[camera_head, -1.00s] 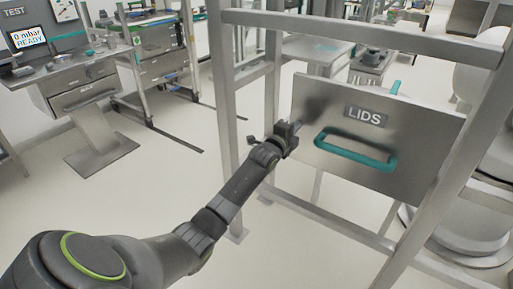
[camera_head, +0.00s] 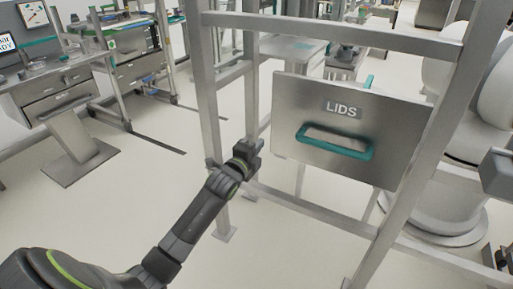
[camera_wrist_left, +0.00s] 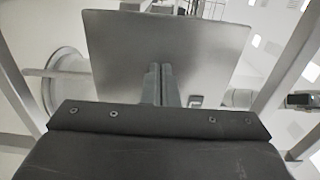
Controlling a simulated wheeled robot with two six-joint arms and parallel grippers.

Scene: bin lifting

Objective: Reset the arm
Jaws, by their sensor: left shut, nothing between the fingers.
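The metal bin (camera_head: 300,105) has a LIDS label (camera_head: 343,108) and a teal handle (camera_head: 335,143) on its front. It hangs upright within the grey metal frame (camera_head: 208,90). My left gripper (camera_head: 251,146) is just left of the bin's lower left edge in the head view, apart from the handle. In the left wrist view its two fingers (camera_wrist_left: 160,84) are together with nothing between them, in front of a plain grey metal panel (camera_wrist_left: 125,45).
Frame posts and crossbars stand close around my left arm, including the right post (camera_head: 415,170). A workbench with drawers (camera_head: 65,95) is at the far left. A round white machine (camera_head: 440,205) stands behind the frame at right.

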